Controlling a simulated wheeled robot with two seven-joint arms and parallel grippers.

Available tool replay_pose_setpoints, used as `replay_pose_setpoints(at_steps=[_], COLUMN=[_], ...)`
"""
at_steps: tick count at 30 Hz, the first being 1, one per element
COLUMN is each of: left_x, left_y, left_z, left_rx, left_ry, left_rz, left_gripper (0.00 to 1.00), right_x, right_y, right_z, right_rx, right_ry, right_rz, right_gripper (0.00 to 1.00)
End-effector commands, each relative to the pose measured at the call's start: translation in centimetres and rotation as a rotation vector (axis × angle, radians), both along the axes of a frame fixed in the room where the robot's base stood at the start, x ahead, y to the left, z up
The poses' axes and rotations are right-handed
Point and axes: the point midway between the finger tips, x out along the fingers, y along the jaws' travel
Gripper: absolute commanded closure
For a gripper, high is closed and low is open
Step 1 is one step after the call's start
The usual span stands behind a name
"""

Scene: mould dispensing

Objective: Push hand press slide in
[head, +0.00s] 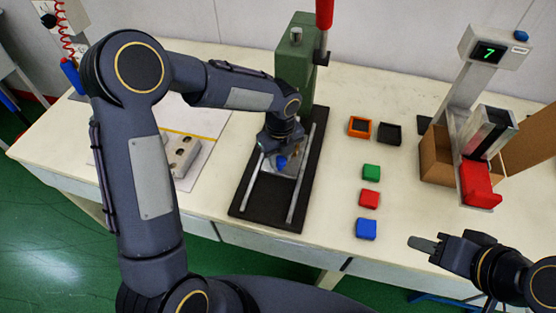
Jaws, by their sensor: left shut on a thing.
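The green hand press (290,62) with a red lever handle stands at the back middle of the table. Its black base (262,212) carries two silver rails running toward the front. The slide (270,168), a pale plate, sits between the rails in front of the press column, partly hidden by my gripper. My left gripper (277,150) is at the slide and shut on its blue knob (281,162); the fingers are mostly hidden by the wrist. My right gripper (425,248) is over the front right table edge, away from the press; its finger gap is unclear.
Right of the press lie an orange-rimmed tray (360,128), a black tray (388,133), and green (371,172), red (369,198) and blue (366,228) blocks. A display stand (468,85) reading 7 and a cardboard box (434,160) are further right. A grey block (182,155) lies left.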

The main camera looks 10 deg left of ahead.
Motion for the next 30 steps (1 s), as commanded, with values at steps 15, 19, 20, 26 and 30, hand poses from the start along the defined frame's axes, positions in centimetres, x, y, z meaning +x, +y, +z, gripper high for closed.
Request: replay_pose_setpoints(at_steps=[15,19,20,26,30], left_x=[0.57,0.55,0.55,0.51,0.53], left_y=[0.0,0.0,0.0,-0.02,-0.01], left_z=[0.06,0.05,0.05,0.01,0.3], left_rx=[0.001,0.0,0.0,0.0,0.0], left_ry=[-0.002,-0.001,-0.001,0.0,-0.001], left_rz=[0.001,0.001,0.001,0.0,0.0], left_gripper=[1.0,0.55,0.52,0.48,0.48], right_x=[0.0,0.0,0.0,0.0,0.0], right_y=[0.0,0.0,0.0,0.0,0.0], right_z=[0.18,0.18,0.18,0.18,0.18], right_rx=[0.0,0.0,0.0,0.0,0.0], right_ry=[0.0,0.0,0.0,0.0,0.0], right_rz=[0.0,0.0,0.0,0.0,0.0], right_gripper=[0.6,0.6,0.6,0.6,0.6])
